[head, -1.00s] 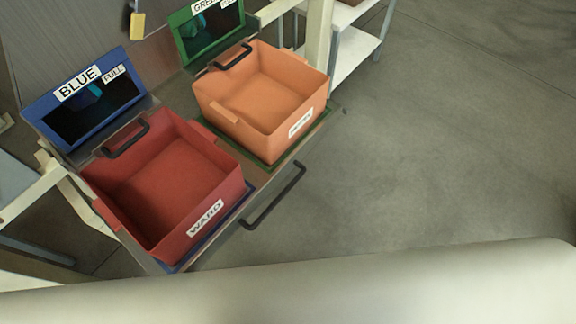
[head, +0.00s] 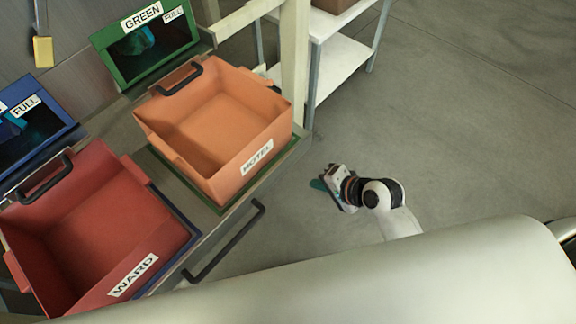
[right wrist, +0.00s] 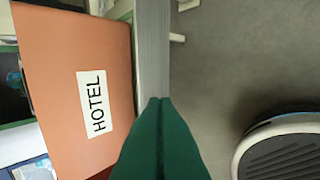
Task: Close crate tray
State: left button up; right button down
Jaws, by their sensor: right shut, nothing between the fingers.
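The crate tray (head: 190,200) is pulled out from the frame and carries a red crate labelled WARD (head: 95,225) and an orange crate labelled HOTEL (head: 222,122). A black bar handle (head: 228,240) runs along the tray's front edge. My right gripper (head: 319,185) is to the right of the tray, apart from the handle. Its green fingers are shut and empty, also in the right wrist view (right wrist: 160,105), where the orange crate (right wrist: 55,60) fills the left side. My left gripper is not in view.
Behind the crates are a green-framed opening labelled GREEN (head: 150,45) and a blue-framed one (head: 35,125). A white shelf unit (head: 335,70) stands beyond the orange crate. Open floor (head: 470,120) lies to the right.

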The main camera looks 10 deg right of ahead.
jog(key=x, duration=0.4)
jog(key=r+b+x, duration=0.1)
jog(key=x, duration=0.3)
jog(key=w+a+x, duration=0.1)
jog(key=x, duration=0.3)
jog(key=shift+w+r+b, duration=0.1)
jog(key=shift+r+b, duration=0.25)
jog(key=shift+b, duration=0.05)
jog(key=shift+w+a, duration=0.25)
jog(key=shift+w, duration=0.05)
